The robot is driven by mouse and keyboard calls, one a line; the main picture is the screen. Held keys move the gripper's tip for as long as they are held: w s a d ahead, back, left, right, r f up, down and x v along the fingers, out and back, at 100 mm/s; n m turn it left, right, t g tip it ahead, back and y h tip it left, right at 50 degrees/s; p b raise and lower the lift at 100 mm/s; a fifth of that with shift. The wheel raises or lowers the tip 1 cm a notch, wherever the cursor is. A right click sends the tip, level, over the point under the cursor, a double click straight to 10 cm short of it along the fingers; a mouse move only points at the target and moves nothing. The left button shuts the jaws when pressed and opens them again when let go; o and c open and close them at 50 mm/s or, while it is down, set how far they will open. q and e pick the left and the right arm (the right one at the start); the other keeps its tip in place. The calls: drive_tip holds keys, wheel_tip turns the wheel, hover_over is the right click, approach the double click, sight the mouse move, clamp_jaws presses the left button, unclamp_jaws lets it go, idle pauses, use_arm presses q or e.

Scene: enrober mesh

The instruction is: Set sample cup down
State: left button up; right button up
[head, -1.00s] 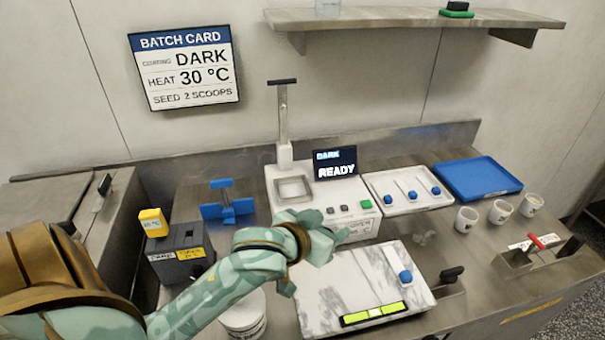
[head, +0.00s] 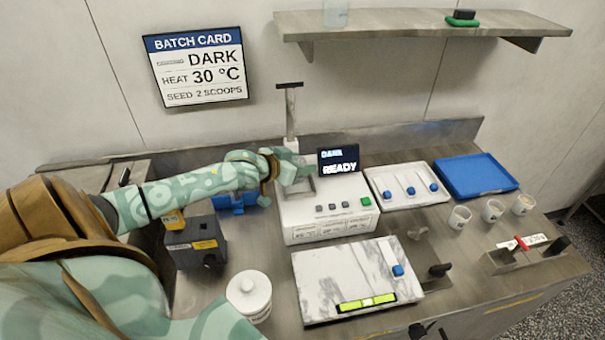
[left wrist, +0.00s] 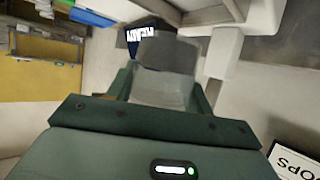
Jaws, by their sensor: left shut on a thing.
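My left gripper (head: 292,168) is at the open square holder on the left of the white READY machine (head: 330,222). In the left wrist view, its two green fingers (left wrist: 163,92) are shut on a clear grey cup (left wrist: 160,90), which I take as the sample cup. A dark grey part shows at the cup's far end. The machine's READY screen (head: 338,160) is just beyond; it also shows in the left wrist view (left wrist: 143,38). I cannot tell whether the cup touches the holder. My right gripper is not in view.
A blue stand (head: 236,203) is behind my left forearm. A grey box (head: 195,243) and white tub (head: 249,297) stand nearer. A marble slab (head: 330,285) lies in front of the machine. Small white cups (head: 460,218) and a blue tray (head: 478,176) are right.

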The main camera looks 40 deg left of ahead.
use_arm(q)
drive_tip(key=shift+w+a+f+b, duration=0.2)
drive_tip(key=shift+w+f, duration=0.25)
drive_tip(key=shift+f, duration=0.1)
drive_tip(key=shift+w+a+f+b, duration=0.15)
drive_tip(key=shift+w+f, duration=0.25)
drive_tip(key=shift+f, duration=0.1)
wheel_tip(320, 180, down, 3)
drive_tip(key=shift+f+b, duration=0.2)
drive_tip(key=shift+b, duration=0.25)
drive_tip(key=shift+r, duration=0.1)
drive_tip(key=o, duration=1.1)
